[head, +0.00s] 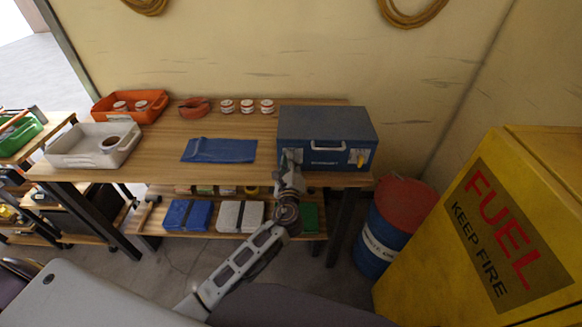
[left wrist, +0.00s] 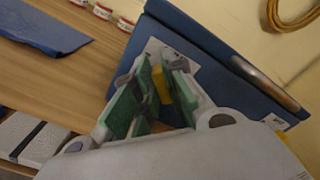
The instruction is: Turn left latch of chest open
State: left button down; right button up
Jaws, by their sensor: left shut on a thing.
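The blue chest (head: 325,124) stands closed at the right end of the wooden table. Its handle (head: 328,149) is in the middle of the front, and a yellow right latch (head: 360,158) shows to the right of it. My left gripper (head: 291,158) is at the left part of the chest's front and covers the left latch in the head view. In the left wrist view, the green-padded fingers (left wrist: 165,88) are shut on the yellow left latch (left wrist: 161,84), which shows partly between them. My right gripper is not in view.
A blue cloth (head: 220,150) lies left of the chest, with several small jars (head: 247,106) behind it. A white tray (head: 90,159) and an orange tray (head: 103,108) stand farther left. A blue drum (head: 378,240) and a yellow fuel cabinet (head: 480,240) are at right.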

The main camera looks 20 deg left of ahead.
pick_arm(q)
jog(key=n+b, duration=0.4)
jog(key=n, duration=0.1)
jog(key=shift+a+f+b, duration=0.15)
jog(key=shift+a+b, duration=0.05)
jog(key=shift+b, duration=0.1)
jog(key=shift+n+b, duration=0.5)
jog(key=shift+n, duration=0.4)
jog(key=shift+n+b, duration=0.8)
jog(key=shift+n, duration=0.2)
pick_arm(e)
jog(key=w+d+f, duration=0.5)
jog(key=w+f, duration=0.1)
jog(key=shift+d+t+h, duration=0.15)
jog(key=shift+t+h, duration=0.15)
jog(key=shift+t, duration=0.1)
